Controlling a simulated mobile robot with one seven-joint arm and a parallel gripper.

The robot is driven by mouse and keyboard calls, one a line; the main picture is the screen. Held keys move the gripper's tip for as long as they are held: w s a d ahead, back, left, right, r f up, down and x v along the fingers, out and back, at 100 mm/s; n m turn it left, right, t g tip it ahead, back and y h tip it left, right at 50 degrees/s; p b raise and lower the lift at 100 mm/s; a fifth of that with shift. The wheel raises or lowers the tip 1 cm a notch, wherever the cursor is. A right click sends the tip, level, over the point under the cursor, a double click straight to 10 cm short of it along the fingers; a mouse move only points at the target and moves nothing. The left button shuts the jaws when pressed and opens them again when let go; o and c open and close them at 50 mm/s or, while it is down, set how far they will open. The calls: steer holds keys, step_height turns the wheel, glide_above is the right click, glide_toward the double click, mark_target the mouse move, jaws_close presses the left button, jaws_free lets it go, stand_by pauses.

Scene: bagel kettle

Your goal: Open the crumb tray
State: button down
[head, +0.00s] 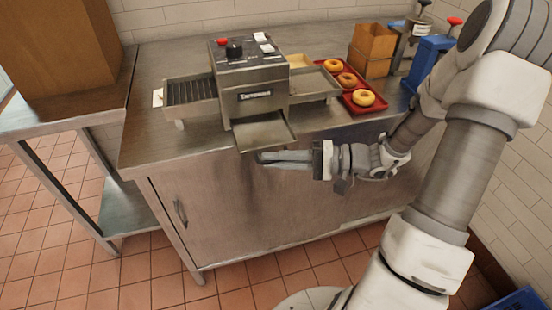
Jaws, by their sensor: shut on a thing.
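The crumb tray (265,134) is a flat grey metal tray at the front base of the bagel machine (252,96). It sticks out of the machine toward me, past the front edge of the counter. My gripper (262,157) reaches in from the right with its fingers level, at the tray's front edge. It is shut on the front of the crumb tray. The exact grip point is small and partly hidden by the fingers.
The steel counter (150,140) holds the machine, with a conveyor rack (190,91) on its left and a side chute (314,84) on its right. Tiled floor lies in front.

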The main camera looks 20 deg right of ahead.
steer(key=shift+s, duration=0.25)
steer(key=c, duration=0.9)
jaws_free()
steer(key=shift+d, duration=0.1)
steer(key=p+v, duration=0.1)
steer(key=v, duration=1.6)
steer(key=shift+d, duration=0.1)
